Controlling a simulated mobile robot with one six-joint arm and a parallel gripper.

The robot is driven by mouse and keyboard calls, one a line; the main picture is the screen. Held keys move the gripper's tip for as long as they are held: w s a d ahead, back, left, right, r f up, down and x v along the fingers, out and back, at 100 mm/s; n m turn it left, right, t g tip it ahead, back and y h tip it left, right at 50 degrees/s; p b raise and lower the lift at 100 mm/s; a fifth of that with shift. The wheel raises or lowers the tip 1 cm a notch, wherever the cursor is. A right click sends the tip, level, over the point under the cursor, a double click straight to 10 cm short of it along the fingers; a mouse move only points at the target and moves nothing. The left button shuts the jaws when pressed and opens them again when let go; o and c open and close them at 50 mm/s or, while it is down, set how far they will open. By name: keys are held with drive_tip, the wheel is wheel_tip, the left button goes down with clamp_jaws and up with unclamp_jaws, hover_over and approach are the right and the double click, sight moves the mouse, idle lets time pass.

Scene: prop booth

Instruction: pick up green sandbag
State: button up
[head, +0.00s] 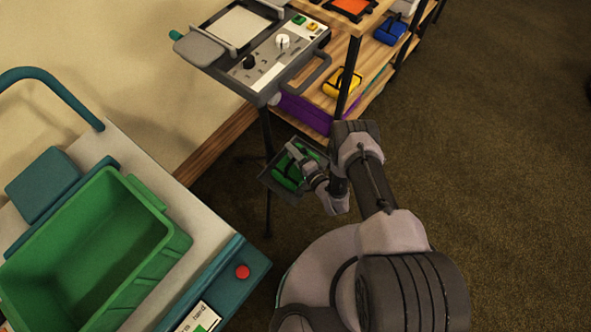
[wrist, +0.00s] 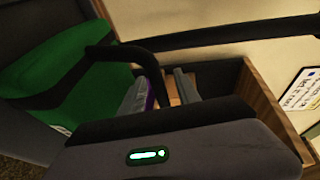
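The dark body with a green light in the lower wrist view hides what lies below.
A wooden shelf (head: 372,55) behind holds a yellow bag (head: 342,82), a blue bag (head: 390,30) and a purple item (head: 303,112). A green bin (head: 140,255) is at left.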

drive_tip(key=shift+w+a, duration=0.25)
drive_tip(key=shift+w, duration=0.1)
clamp_jaws()
idle(1.2)
